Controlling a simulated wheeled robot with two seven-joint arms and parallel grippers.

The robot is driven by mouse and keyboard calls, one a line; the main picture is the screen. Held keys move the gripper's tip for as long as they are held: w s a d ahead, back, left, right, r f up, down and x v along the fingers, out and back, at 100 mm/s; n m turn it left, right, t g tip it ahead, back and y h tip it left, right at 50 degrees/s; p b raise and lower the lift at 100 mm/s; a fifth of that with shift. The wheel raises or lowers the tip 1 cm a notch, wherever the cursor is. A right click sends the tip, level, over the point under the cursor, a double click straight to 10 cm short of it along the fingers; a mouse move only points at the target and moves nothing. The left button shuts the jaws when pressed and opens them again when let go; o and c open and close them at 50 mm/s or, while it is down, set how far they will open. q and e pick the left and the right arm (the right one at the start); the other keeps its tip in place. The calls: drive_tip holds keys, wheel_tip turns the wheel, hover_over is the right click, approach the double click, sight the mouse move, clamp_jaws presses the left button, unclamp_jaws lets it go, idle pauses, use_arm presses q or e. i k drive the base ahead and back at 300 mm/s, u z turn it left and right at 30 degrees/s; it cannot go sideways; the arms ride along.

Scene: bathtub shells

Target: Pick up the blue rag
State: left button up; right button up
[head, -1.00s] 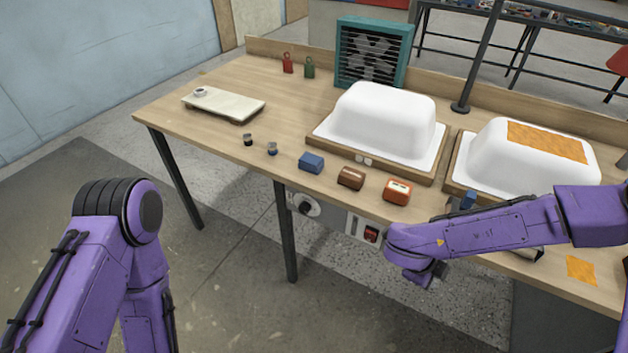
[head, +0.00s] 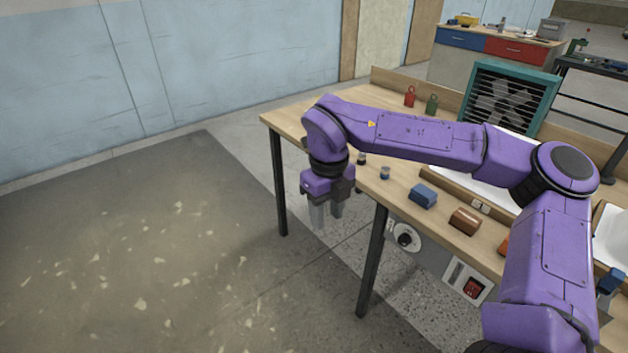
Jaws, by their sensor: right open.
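A small blue block-shaped thing (head: 424,196) lies near the table's front edge. I cannot tell whether it is the blue rag; no plainly cloth-like blue thing shows. Another small blue thing (head: 610,281) is at the right edge, partly hidden by my right arm. My right gripper (head: 327,214) is open and empty, pointing down beyond the table's front edge, to the left of the blue block and apart from it. My left gripper is out of view.
A wooden table (head: 285,122) carries two small cups (head: 384,173), a brown block (head: 464,221), a red weight (head: 410,97), a green weight (head: 432,104) and a teal fan box (head: 510,95). My right arm hides much of the white shell. The floor at left is clear.

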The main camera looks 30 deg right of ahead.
sight(421, 194)
drive_tip(key=u, duration=1.65)
drive_tip(key=k, duration=1.6)
drive_tip(key=z, duration=1.6)
drive_tip(key=i, duration=1)
